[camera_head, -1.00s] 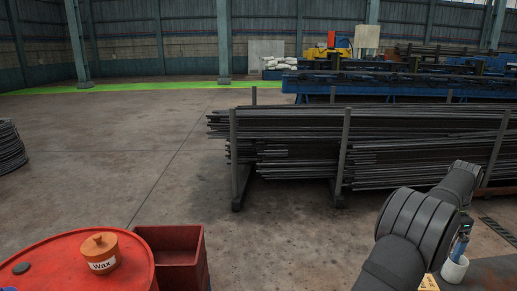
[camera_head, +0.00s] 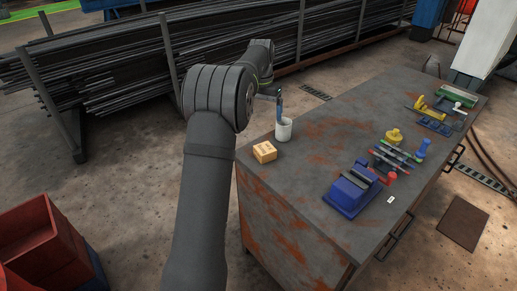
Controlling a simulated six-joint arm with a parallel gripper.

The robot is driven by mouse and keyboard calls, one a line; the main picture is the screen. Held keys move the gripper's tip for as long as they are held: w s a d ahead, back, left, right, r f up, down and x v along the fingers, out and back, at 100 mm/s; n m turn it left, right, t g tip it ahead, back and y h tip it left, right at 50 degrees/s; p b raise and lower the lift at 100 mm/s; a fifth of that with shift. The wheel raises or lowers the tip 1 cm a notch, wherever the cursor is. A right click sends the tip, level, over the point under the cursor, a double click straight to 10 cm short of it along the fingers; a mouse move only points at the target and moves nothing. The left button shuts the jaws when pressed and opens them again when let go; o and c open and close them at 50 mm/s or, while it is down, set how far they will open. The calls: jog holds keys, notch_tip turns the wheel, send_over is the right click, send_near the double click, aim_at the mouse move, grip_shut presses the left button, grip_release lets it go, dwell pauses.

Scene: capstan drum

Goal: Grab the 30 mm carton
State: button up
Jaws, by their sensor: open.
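A small orange-yellow carton (camera_head: 264,152) sits on the near left part of the grey, rust-stained workbench (camera_head: 310,215). Dark marks on it are too small to read, so I cannot confirm the 30 mm size. It is just to the right of my forearm and apart from it. My arm rises from the bottom of the picture and bends away at the elbow, to the upper left of the carton. Nothing is seen touching the carton.
A blue vise (camera_head: 350,192), a yellow item (camera_head: 393,136), a blue item (camera_head: 422,148) and several tools lie farther right. Bench top between carton and vise is clear. Red bins (camera_head: 40,240) stand lower left.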

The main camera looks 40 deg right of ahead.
aim_at(265, 148)
jog(key=w+a+f+n+h, duration=0.1)
jog(key=a+n+h, duration=0.15)
jog(key=n, duration=1.25)
jog(key=a+f+n+h, duration=0.1)
jog(key=a+n, duration=0.2)
jog(key=n, duration=1.1)
jog(key=shift+g, duration=0.3)
jog(key=x, duration=1.7)
jog(key=shift+d, duration=0.1)
jog(key=shift+h, duration=0.25)
jog(key=c, duration=1.1)
